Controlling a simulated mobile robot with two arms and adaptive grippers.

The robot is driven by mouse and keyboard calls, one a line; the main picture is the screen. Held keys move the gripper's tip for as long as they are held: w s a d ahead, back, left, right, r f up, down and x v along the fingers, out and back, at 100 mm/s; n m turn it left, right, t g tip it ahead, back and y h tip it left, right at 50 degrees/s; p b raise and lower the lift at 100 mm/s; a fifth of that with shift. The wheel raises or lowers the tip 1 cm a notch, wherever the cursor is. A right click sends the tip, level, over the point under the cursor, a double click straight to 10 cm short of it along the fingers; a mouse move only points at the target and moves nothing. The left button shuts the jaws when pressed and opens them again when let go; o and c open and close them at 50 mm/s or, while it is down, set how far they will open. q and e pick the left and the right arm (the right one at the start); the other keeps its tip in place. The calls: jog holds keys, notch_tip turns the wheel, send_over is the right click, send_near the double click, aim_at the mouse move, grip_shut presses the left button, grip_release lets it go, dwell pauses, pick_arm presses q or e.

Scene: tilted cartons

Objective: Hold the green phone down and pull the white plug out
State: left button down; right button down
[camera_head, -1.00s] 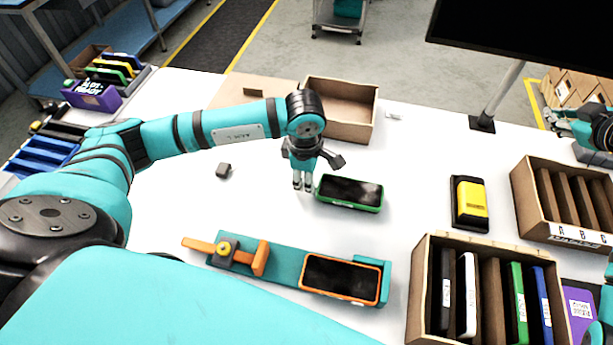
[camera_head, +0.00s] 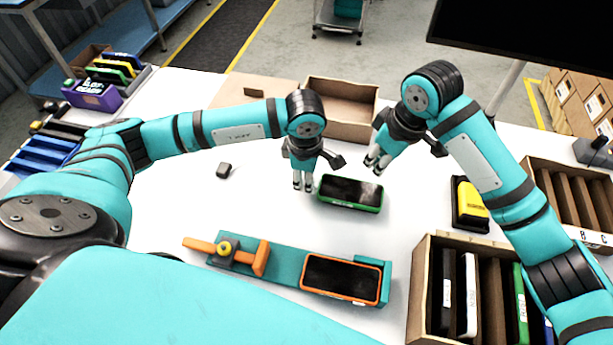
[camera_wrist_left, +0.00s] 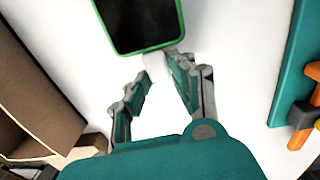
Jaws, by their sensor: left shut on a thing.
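The green phone (camera_head: 350,192) lies flat on the white table with its dark screen up. It also shows in the left wrist view (camera_wrist_left: 140,22). The white plug (camera_wrist_left: 156,66) is at the phone's near end in that view, touching or very close to its edge. My left gripper (camera_head: 303,187) points down at the phone's left end and is shut on the plug, which its fingers mostly hide in the head view. My right gripper (camera_head: 374,165) hangs above and behind the phone's right end, apart from it. Its finger gap is too small to judge.
An orange phone (camera_head: 340,279) sits in a teal fixture (camera_head: 287,264) with an orange clamp in front. A small dark block (camera_head: 224,170) lies left. An empty carton (camera_head: 345,91) stands behind. A slotted carton (camera_head: 422,290) and a yellow-black device (camera_head: 468,203) are at right.

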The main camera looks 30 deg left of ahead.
aim_at(366, 193)
jog(key=shift+s+d+x, duration=0.15)
jog(key=shift+d+x, duration=0.1)
jog(key=shift+x, duration=0.85)
jog(key=shift+s+d+x, duration=0.15)
jog(key=shift+d+x, duration=0.05)
jog(key=shift+x, duration=0.9)
jog(key=shift+s+d+x, duration=0.1)
jog(key=shift+d+x, duration=0.15)
jog(key=shift+x, duration=0.85)
jog(key=shift+d+x, duration=0.25)
jog(key=shift+x, duration=0.85)
pick_arm(q)
jog(key=shift+s+a, duration=0.25)
jog(key=shift+a, duration=0.6)
jog(key=shift+s+a, duration=0.25)
jog(key=shift+a, duration=0.6)
pick_arm(e)
jog(key=shift+s+f, duration=0.1)
pick_arm(q)
jog(key=shift+s+a, duration=0.15)
jog(key=shift+a, duration=0.5)
